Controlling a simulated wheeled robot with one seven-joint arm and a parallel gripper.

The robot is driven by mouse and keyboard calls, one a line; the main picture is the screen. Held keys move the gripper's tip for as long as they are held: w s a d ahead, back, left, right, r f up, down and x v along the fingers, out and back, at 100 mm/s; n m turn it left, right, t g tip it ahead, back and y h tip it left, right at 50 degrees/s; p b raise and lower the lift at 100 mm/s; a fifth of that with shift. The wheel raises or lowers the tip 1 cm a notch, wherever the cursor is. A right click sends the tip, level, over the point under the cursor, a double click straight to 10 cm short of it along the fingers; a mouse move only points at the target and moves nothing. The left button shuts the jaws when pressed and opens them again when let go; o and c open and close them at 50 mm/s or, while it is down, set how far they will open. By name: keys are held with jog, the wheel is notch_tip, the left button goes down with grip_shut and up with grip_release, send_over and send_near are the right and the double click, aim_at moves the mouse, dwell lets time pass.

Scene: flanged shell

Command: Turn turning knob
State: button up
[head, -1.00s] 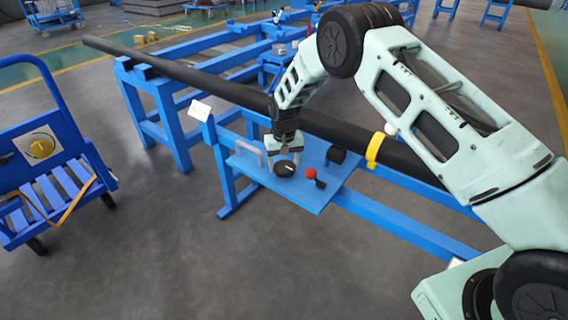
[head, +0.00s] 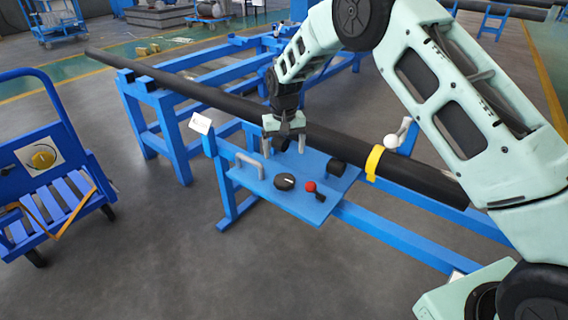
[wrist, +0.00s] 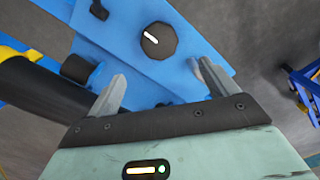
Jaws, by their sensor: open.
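The turning knob is a round black knob (head: 285,181) with a pale pointer line, on the tilted blue panel (head: 262,183). In the wrist view the knob (wrist: 158,40) sits ahead of my fingers, uncovered, its white line slanting. My gripper (head: 284,147) is above the panel's far edge, behind and above the knob, and apart from it. In the wrist view its two fingers (wrist: 160,85) are spread wide with nothing between them.
The panel also bears a grey handle (head: 249,163), a red-knobbed lever (head: 312,188) and a black block (head: 337,168). A long black pipe (head: 330,141) with a yellow band runs behind the panel. A blue cart (head: 50,170) stands left. Floor in front is clear.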

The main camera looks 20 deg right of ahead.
notch_tip(320, 180, up, 6)
jog(key=shift+r, duration=0.15)
dwell(0.3)
